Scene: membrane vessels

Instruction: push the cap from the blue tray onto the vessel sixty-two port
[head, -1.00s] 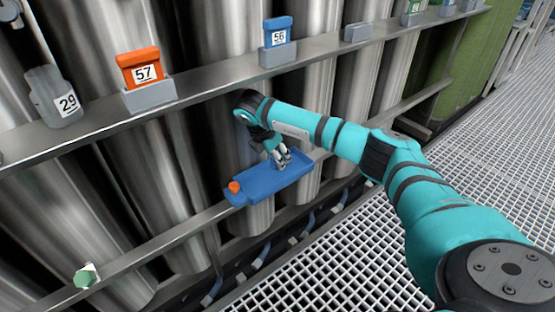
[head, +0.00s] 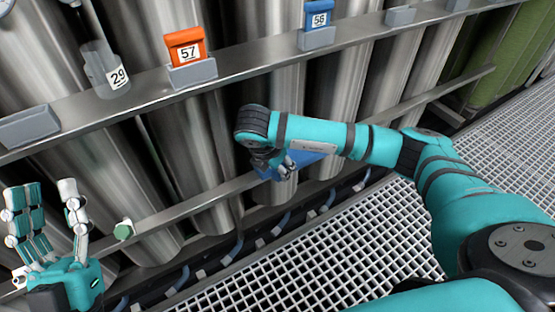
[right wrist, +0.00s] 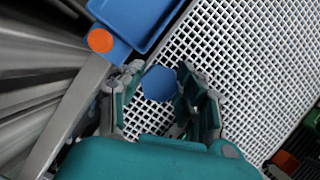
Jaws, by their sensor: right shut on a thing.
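A blue hexagonal cap (right wrist: 160,83) sits between the fingers of my right gripper (right wrist: 160,95) in the right wrist view, and the gripper is shut on it. The blue tray (right wrist: 155,12) lies just beyond, with an orange cap (right wrist: 100,40) at its end. In the head view the tray (head: 308,162) is partly hidden behind my right gripper (head: 282,168). My left gripper (head: 55,225) is at the lower left, fingers spread upward, empty and open. I cannot read a number sixty-two anywhere.
A green hexagonal cap (head: 123,231) sits on the lower rail (head: 160,216). The upper rail (head: 137,95) carries an orange box marked 57 (head: 186,46), a blue box marked 56 (head: 318,15) and a clear container marked 29 (head: 108,70). Grating floor (head: 330,245) is open at right.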

